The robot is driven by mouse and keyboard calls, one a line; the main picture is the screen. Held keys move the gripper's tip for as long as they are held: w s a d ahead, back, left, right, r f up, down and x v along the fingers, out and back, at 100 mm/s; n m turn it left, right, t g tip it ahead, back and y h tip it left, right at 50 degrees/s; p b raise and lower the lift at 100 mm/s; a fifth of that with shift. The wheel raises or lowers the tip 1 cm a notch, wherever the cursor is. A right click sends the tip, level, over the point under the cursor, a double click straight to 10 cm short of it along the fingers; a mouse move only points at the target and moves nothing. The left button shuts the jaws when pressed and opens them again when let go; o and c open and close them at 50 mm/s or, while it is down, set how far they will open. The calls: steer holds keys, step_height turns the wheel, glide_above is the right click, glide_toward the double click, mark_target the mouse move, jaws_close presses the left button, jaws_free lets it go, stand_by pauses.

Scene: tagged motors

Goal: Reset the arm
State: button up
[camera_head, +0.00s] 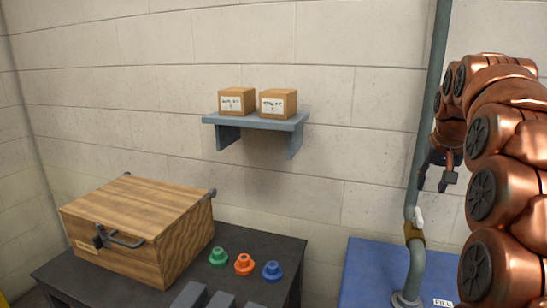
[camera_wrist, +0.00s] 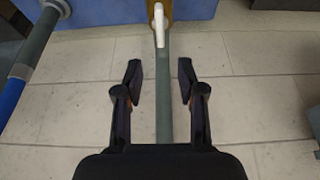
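My copper-coloured arm is folded at the right of the head view, with my gripper (camera_head: 436,182) hanging near the grey-green vertical pipe. In the wrist view my gripper (camera_wrist: 160,92) has its two dark fingers spread apart, with nothing held between them. The pipe (camera_wrist: 163,95) appears between the fingers in that view, but I cannot tell how far beyond them it stands. A valve with a white handle (camera_wrist: 158,28) sits at the top of the wrist view, and the same white handle (camera_head: 418,218) shows below the gripper in the head view.
A wooden chest (camera_head: 140,225) with a dark latch stands on a dark table (camera_head: 238,292). Green (camera_head: 218,257), orange (camera_head: 244,264) and blue (camera_head: 272,271) motors lie beside it. A wall shelf (camera_head: 256,121) holds two labelled boxes (camera_head: 237,101). A blue container (camera_head: 372,275) stands by the pipe.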

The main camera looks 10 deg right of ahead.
steer(key=s+a+f+n+g+y+p, duration=0.1)
steer(key=s+a+f+n+p, duration=0.15)
steer(key=s+a, duration=0.55)
steer(key=s+a+f+n+g+y+p, duration=0.1)
steer(key=s+a+f+g+p, duration=0.15)
steer(key=s+a, duration=0.6)
steer(key=s+a+f+n+g+p, duration=0.1)
steer(key=s+a+f, duration=0.3)
steer(key=s, duration=0.5)
steer(key=s+a+f+n+g+p, duration=0.1)
steer(key=s+a+f+p, duration=0.2)
steer(key=s+a, duration=0.3)
steer(key=s, duration=0.4)
steer(key=shift+f, duration=0.4)
steer(key=shift+s, duration=0.1)
